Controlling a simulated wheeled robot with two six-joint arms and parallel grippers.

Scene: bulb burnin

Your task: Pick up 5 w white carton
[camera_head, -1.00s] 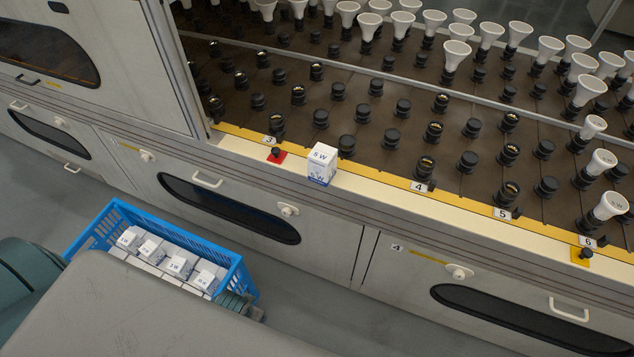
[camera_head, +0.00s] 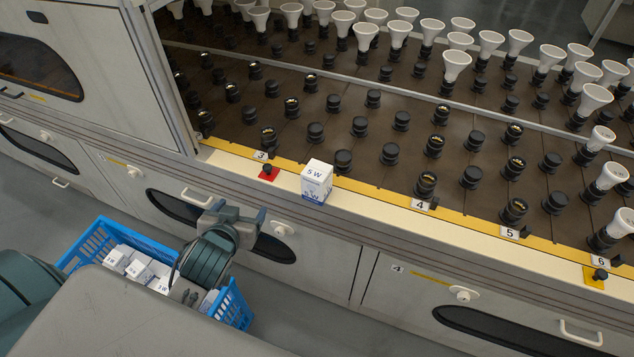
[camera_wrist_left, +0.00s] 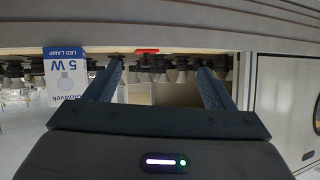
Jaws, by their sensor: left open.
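The 5 W white carton (camera_head: 317,182), with blue print, stands on the cream front ledge of the bulb rack, between the 3 and 4 labels. My left gripper (camera_head: 238,212) is in front of the cabinet, lower and to the left of the carton and apart from it. In the left wrist view the two fingers (camera_wrist_left: 160,75) are spread with nothing between them. The carton (camera_wrist_left: 65,78) shows there to the left of the fingers, outside them. My right gripper is in neither view.
A blue crate (camera_head: 88,243) with several white cartons stands below, partly hidden by my arm. A red plate with a black knob (camera_head: 268,172) sits on the ledge left of the carton. Sockets and bulbs fill the rack (camera_head: 400,215) behind. Cabinet handles (camera_head: 197,197) stick out below.

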